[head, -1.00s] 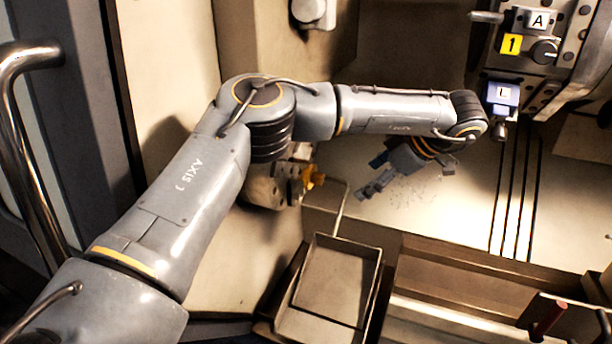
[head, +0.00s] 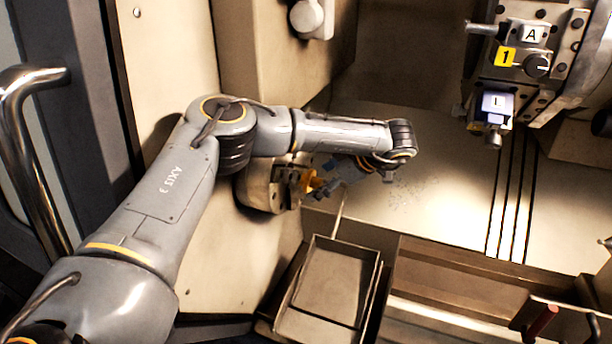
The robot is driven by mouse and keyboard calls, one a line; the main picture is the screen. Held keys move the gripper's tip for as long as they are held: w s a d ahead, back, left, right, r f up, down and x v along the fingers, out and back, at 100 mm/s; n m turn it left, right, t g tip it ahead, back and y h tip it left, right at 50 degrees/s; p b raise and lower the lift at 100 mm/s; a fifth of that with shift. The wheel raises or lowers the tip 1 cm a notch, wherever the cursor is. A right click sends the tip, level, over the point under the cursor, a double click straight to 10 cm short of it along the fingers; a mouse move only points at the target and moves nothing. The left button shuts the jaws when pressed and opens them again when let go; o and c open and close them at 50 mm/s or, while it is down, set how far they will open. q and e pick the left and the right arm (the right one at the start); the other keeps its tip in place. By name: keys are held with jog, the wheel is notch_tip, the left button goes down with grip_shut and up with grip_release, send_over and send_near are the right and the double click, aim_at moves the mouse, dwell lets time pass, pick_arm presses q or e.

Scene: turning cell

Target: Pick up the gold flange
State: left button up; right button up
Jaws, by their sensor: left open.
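The gold flange (head: 308,181) sits at the front of the chuck (head: 262,188) on the left wall, facing right. Part of it is hidden by my gripper and arm. My left gripper (head: 318,187) is open, with its dark fingers pointing left at the flange. The fingertips are at or very close to the flange; I cannot tell whether they touch it. My right gripper does not show.
A tool turret (head: 520,65) with a tool holder (head: 494,104) stands at the upper right. An empty metal tray (head: 375,290) lies below the chuck. The bed right of my gripper is clear.

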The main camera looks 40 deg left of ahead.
pick_arm(q)
jog(key=x, duration=0.2)
jog(key=shift+a+f, duration=0.1)
jog(key=shift+a, duration=0.15)
jog(key=shift+d, duration=0.1)
jog(key=c, duration=0.4)
grip_shut()
